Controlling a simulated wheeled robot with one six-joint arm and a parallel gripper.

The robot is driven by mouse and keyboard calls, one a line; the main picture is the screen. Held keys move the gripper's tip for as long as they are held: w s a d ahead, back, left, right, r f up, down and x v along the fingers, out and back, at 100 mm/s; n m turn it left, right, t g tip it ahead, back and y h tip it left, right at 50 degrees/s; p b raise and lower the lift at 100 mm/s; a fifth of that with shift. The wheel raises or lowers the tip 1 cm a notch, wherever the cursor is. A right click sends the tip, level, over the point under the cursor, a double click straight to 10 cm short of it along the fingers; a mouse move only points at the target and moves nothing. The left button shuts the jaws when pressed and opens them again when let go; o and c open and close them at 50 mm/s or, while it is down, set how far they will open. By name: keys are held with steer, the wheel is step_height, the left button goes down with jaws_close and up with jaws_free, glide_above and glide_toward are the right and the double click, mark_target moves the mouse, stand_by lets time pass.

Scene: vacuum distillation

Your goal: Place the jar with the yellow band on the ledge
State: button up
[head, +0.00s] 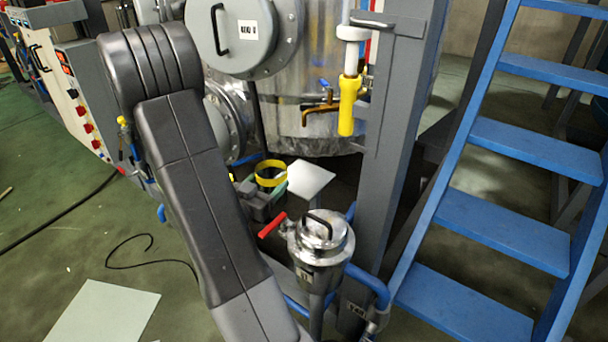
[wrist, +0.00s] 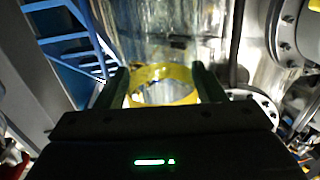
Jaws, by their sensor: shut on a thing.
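The jar with the yellow band (head: 270,182) shows in the head view low in front of the big steel vessel, its yellow rim ring facing up. In the wrist view the jar (wrist: 165,97) stands between the two dark fingers of my gripper (wrist: 160,82), which are shut on it from both sides. In the head view my gripper (head: 262,194) is partly hidden behind my own arm. The jar's lower part is hidden in the head view. I cannot tell which surface is the ledge.
The steel vessel (head: 315,125) with a brass tap (head: 318,112) rises behind the jar. A lidded steel pot (head: 320,240) with a red handle stands in front, right. A grey post (head: 390,150) and blue stairs (head: 515,235) are at right. A pale sheet (head: 312,178) lies beside the jar.

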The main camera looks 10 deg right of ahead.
steer(key=f+b+x, duration=0.1)
steer(key=x, duration=0.4)
steer(key=f+b+x, duration=0.1)
steer(key=x, duration=0.5)
steer(key=f+x, duration=0.1)
steer(key=x, duration=0.5)
steer(key=shift+w+f+b, duration=0.1)
steer(key=shift+f+b, duration=0.15)
steer(key=shift+b, duration=0.15)
steer(key=shift+r, duration=0.1)
steer(key=shift+f, duration=0.25)
steer(key=o, duration=1.2)
steer(key=shift+o, duration=0.2)
